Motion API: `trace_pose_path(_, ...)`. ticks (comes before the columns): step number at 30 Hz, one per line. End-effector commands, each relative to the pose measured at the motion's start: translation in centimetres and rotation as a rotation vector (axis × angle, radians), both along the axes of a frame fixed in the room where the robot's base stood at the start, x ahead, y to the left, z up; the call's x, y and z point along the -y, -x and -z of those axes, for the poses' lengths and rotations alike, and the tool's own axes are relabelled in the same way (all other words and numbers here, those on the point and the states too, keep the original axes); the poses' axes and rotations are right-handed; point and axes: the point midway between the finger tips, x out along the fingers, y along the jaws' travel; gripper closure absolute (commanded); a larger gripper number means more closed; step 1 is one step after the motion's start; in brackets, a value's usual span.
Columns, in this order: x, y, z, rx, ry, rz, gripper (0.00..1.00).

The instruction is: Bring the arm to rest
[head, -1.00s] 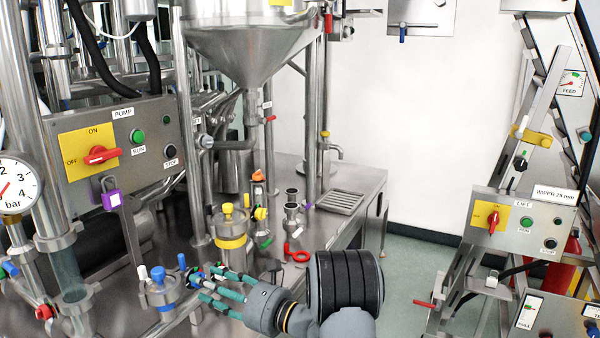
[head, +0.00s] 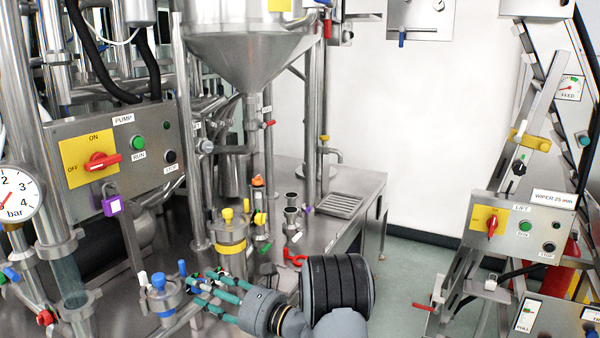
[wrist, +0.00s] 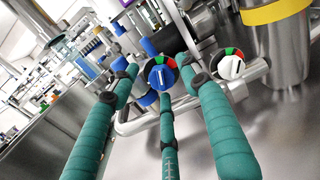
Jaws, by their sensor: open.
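My gripper (head: 207,287) is at the lower middle of the head view, its green fingers pointing left toward the small valve fittings and the blue-knobbed pot (head: 160,292). In the wrist view my gripper (wrist: 165,85) has its fingers spread, with nothing held between them. Beyond the fingertips are a dial with a blue centre (wrist: 161,76) and a dial with a white centre (wrist: 230,67). I cannot tell whether any fingertip touches the pipework.
A steel vessel with a yellow band (head: 231,247) stands just behind my gripper. The pump panel (head: 115,150) is at left, the lift panel (head: 517,228) at right. A steel bench (head: 345,215) extends behind. Open floor (head: 405,275) lies right of my arm.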

Motion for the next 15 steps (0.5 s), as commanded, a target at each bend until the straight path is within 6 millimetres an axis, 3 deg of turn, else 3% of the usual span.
trace_pose_path(2,0.0,0.0,0.7,0.049,0.023,0.001,0.54)
trace_pose_path(15,8.5,4.2,0.0,0.062,0.031,0.006,0.54)
